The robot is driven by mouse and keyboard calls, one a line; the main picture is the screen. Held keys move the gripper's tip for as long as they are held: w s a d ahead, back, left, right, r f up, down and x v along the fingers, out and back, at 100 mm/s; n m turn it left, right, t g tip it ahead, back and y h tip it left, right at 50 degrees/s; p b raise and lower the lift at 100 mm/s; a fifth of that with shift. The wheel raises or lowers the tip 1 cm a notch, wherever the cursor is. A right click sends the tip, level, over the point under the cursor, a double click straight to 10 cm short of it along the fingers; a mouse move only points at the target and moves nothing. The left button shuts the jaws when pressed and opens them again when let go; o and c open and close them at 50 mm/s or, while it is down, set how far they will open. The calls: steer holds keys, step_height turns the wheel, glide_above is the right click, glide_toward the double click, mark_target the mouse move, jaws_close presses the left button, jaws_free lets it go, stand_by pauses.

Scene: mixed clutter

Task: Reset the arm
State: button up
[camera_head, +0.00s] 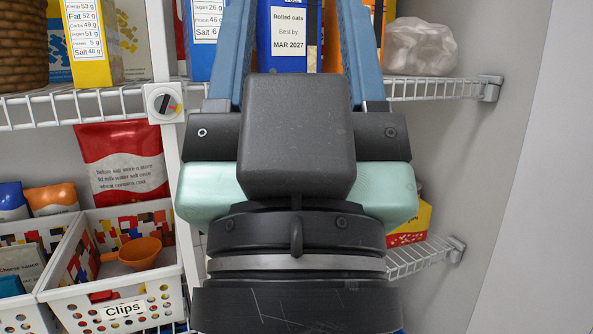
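My gripper (296,35) fills the middle of the head view, with its dark body and pale green housing at the centre. Its two blue fingers stand wide apart and point up toward the upper shelf. Their tips run up to the top edge of the picture. The gripper is open and I see nothing held in it. A blue rolled oats box (288,40) shows in the gap between the fingers, behind them. The gripper body hides the middle of the shelves.
An upper wire shelf (430,88) carries boxes and a crumpled clear bag (420,47). At lower left, a white basket labelled Clips (125,308) holds an orange scoop (134,253). A red packet (122,160) stands behind. A grey side wall (500,180) bounds the right.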

step_height(320, 180, up, 16)
steer(key=p, duration=1.3)
steer(key=shift+p, duration=0.35)
steer(key=shift+f, duration=0.15)
